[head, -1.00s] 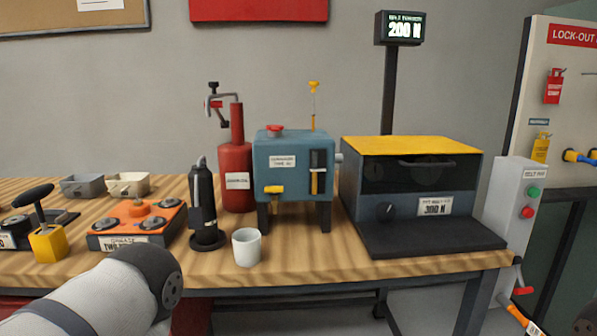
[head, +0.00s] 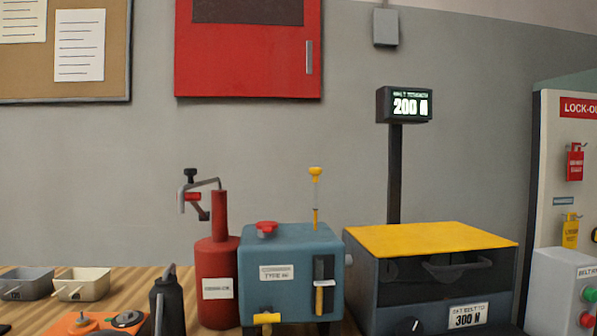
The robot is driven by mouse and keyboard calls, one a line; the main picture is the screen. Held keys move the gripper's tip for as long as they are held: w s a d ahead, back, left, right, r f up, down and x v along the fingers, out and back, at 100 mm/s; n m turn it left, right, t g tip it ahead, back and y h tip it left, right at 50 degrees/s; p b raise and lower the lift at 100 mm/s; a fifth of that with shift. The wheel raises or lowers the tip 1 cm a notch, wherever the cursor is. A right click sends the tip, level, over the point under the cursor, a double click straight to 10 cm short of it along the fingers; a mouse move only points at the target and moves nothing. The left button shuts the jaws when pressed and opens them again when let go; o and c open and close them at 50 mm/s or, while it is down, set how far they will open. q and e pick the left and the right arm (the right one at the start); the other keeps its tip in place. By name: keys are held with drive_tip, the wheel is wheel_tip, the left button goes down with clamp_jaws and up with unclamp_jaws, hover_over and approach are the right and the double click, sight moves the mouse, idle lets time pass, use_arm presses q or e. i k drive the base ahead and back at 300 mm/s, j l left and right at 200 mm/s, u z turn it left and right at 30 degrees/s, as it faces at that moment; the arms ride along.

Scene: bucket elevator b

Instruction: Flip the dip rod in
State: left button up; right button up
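The dip rod (head: 316,196) stands upright above the top of the blue gearbox-like unit (head: 290,258), near its right rear. It has a yellow cap at its upper end, a thin shaft and a darker yellowish lower part. Its lower end meets or passes behind the top edge of the blue unit; I cannot tell how deep it sits. The blue unit has a red cap (head: 265,229) on top, a sight gauge (head: 323,284) and a yellow tap (head: 266,318) on its front. Neither of my grippers is in view.
A red cylinder with a pump handle (head: 218,280) stands close on the left. A black bottle (head: 167,304) is in the left foreground.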

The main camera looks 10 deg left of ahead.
sight(315, 172)
drive_tip(key=i+j, duration=0.2)
drive_tip(key=i, duration=0.3)
drive_tip(key=l+u, duration=0.35)
drive_tip(key=l, duration=0.15)
drive_tip(key=l+u, duration=0.35)
drive_tip(key=k+l+u, duration=0.15)
drive_tip(key=l+u, duration=0.2)
drive_tip(key=l, duration=0.2)
